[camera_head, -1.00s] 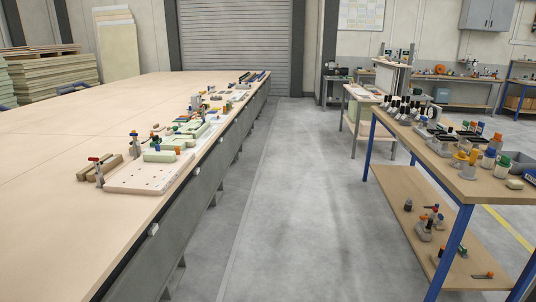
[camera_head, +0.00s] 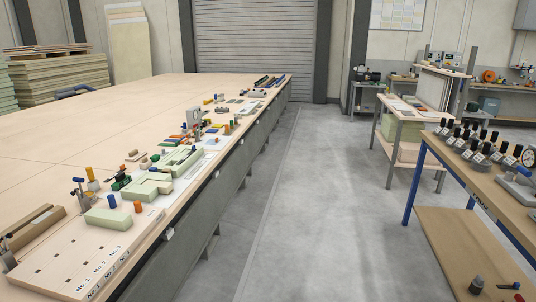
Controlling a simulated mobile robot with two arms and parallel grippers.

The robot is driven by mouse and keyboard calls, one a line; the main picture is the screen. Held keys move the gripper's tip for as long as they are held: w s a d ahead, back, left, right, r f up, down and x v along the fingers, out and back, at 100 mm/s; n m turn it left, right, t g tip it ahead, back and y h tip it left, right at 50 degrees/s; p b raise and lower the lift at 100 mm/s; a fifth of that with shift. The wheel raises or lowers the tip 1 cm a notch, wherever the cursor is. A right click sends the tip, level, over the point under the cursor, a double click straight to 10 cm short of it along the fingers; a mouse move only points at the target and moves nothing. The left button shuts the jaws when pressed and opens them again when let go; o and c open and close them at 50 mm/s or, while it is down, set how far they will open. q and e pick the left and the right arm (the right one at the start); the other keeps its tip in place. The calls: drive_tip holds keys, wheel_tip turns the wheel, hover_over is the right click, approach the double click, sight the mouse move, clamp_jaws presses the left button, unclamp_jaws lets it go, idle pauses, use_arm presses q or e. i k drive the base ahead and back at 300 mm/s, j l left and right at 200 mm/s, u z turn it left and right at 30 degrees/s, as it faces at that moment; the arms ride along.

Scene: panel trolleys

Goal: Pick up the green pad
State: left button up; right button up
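Several pale green pieces lie along the right edge of the long table; I cannot tell which one is the green pad. A plain pale green block (camera_head: 109,219) lies at the far edge of the light board with slots. Neither of my grippers is in view.
The long table (camera_head: 60,150) fills the left, with the slotted board (camera_head: 75,255) and clamps at its near end. A blue-legged workbench (camera_head: 470,185) with black-topped items stands at right. The grey floor aisle (camera_head: 310,210) between is clear.

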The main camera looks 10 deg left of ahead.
sight(155, 157)
drive_tip(key=i+u, duration=0.35)
drive_tip(key=i, duration=0.15)
drive_tip(key=i+l+u, duration=0.1)
drive_tip(key=i+u, duration=0.25)
drive_tip(key=i, duration=0.2)
drive_tip(key=i+l+u, duration=0.35)
drive_tip(key=i, duration=0.15)
drive_tip(key=i+l+u, duration=0.35)
drive_tip(key=i+u, duration=0.1)
drive_tip(key=u, duration=0.3)
drive_tip(key=l+u, duration=0.1)
drive_tip(key=u, duration=0.3)
drive_tip(key=i+l+u, duration=0.15)
drive_tip(key=u, duration=0.25)
drive_tip(key=l+u, duration=0.3)
drive_tip(key=l, duration=0.3)
drive_tip(key=l+u, duration=0.25)
drive_tip(key=l, duration=0.4)
drive_tip(key=l+u, duration=0.3)
drive_tip(key=l, duration=0.35)
drive_tip(key=k+l+u, duration=0.25)
drive_tip(key=l, duration=0.35)
drive_tip(key=i, duration=0.1)
